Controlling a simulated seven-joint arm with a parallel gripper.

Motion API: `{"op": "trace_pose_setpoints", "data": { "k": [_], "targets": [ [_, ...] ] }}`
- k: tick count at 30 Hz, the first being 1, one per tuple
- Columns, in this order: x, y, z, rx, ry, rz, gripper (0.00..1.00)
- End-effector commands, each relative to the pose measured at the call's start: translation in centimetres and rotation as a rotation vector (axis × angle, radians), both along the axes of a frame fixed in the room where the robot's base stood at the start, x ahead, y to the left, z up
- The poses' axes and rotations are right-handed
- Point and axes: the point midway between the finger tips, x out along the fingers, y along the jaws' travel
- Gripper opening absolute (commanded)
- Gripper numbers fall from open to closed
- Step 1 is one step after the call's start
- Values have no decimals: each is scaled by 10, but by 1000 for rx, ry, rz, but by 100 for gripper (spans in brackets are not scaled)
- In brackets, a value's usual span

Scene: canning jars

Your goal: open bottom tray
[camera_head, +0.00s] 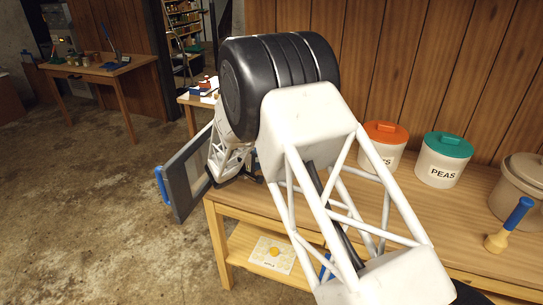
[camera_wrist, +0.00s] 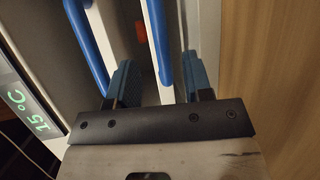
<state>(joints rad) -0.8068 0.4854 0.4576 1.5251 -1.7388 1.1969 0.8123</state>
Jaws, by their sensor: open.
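My gripper (camera_wrist: 160,72) is open and empty in the wrist view, with two blue-padded fingers spread apart. A blue bar handle (camera_wrist: 158,40) of a pale appliance runs between the fingers, with a gap visible on both sides. A second blue handle (camera_wrist: 84,42) lies to the left, nearer the appliance's display (camera_wrist: 36,115), which reads 15°C and appears turned sideways. The handle between the fingers is the one farther from the display. I cannot tell if any tray is pulled out. In the head view my arm hides my gripper and most of the appliance.
A grey panel, perhaps an open door (camera_head: 186,172), with a blue handle sticks out left of the workbench (camera_head: 222,215). Jars with an orange lid (camera_head: 386,131) and a green lid (camera_head: 448,145) stand right of my arm. The floor at left is clear.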

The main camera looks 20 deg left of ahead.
Motion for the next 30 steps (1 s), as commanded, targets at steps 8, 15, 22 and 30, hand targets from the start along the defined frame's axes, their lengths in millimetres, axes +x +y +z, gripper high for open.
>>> {"op": "trace_pose_setpoints", "data": {
  "k": [8, 15, 22, 30],
  "targets": [
    [16, -7, -4, 0, 0, -1, 46],
    [41, -18, -9, 0, 0, -2, 46],
    [62, -27, -13, 0, 0, -1, 46],
    [70, -30, -15, 0, 0, -1, 46]
  ]
}}
